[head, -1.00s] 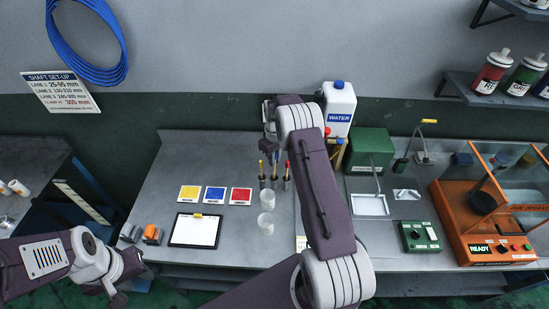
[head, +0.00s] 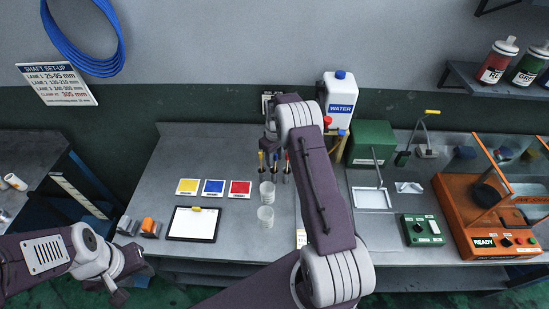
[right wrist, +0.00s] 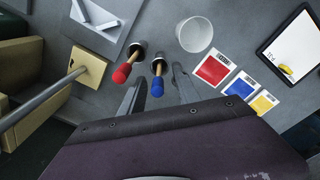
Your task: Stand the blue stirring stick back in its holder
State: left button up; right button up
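The blue stirring stick (right wrist: 157,86) has a blue tip and a wooden shaft.
The red stick (right wrist: 121,74) leans close beside my right gripper's left finger. A water jug (head: 340,100) and green box (head: 372,143) stand behind to the right.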

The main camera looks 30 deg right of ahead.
jog(key=shift+w+r, duration=0.1)
jog(key=shift+r, duration=0.25)
jog(key=r+b, duration=0.1)
jog(key=r, duration=0.1)
jog(key=r+b, duration=0.1)
jog(key=r, duration=0.4)
jog(key=shift+s+r+b, duration=0.25)
jog(key=shift+r+b, duration=0.15)
jog(key=shift+r, duration=0.3)
